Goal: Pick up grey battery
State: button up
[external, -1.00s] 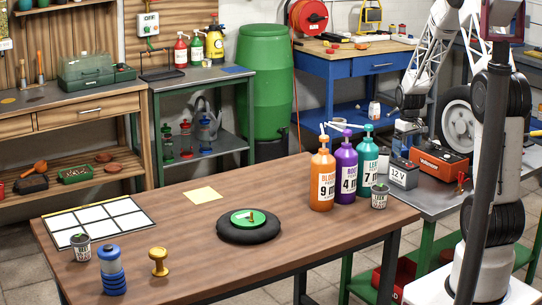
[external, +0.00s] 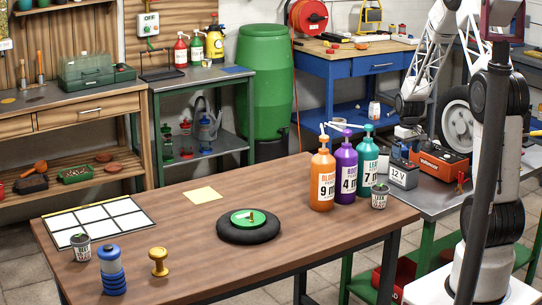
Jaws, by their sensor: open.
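The grey battery (external: 404,174) is a box with a dark top and a white "12 V" label. It stands upright on the grey metal side table (external: 425,200), right of the bottles. My gripper (external: 405,132) is small in the view, above and behind the battery, at the end of my downturned wrist. It is open and appears apart from the battery. Its fingers are hard to make out against the background.
An orange-red device (external: 440,163) stands right behind the battery. A small pot (external: 379,197) and orange, purple and teal bottles (external: 345,175) stand at its left on the wooden table (external: 190,240). A black round stand (external: 248,233) holds a green disc.

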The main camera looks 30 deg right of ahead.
aim_at(404, 163)
jog(key=shift+f, duration=0.1)
jog(key=shift+a+f, duration=0.15)
jog(key=shift+f, duration=1.1)
jog(key=shift+a+f, duration=0.1)
jog(key=shift+f, duration=1.15)
jog(key=c, duration=1.7)
jog(key=shift+r, duration=0.25)
